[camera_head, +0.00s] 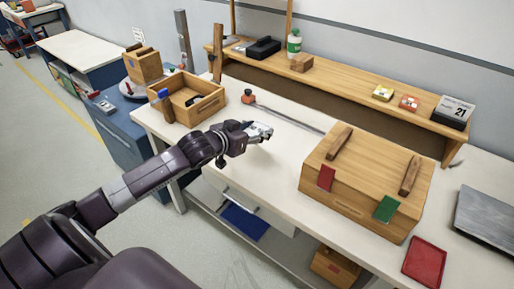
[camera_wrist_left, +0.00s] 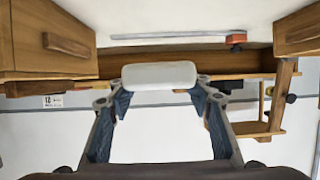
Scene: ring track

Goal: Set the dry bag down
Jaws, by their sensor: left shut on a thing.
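My left gripper (camera_head: 257,131) is over the white worktop (camera_head: 290,160), between the open wooden box and the large wooden case. It is shut on a small white rounded thing, which I take for the dry bag (camera_wrist_left: 160,76); the bag spans the gap between the two fingertips in the left wrist view. In the head view the gripper mostly hides the bag. I cannot tell whether the bag touches the worktop. My right gripper is not in view.
The open wooden box (camera_head: 205,106) stands left of the gripper. The large wooden case (camera_head: 345,195) stands right, with a red tray (camera_head: 425,262) beyond it. An orange-ended rod (camera_head: 285,118) lies behind. A wooden shelf (camera_head: 340,85) runs along the wall.

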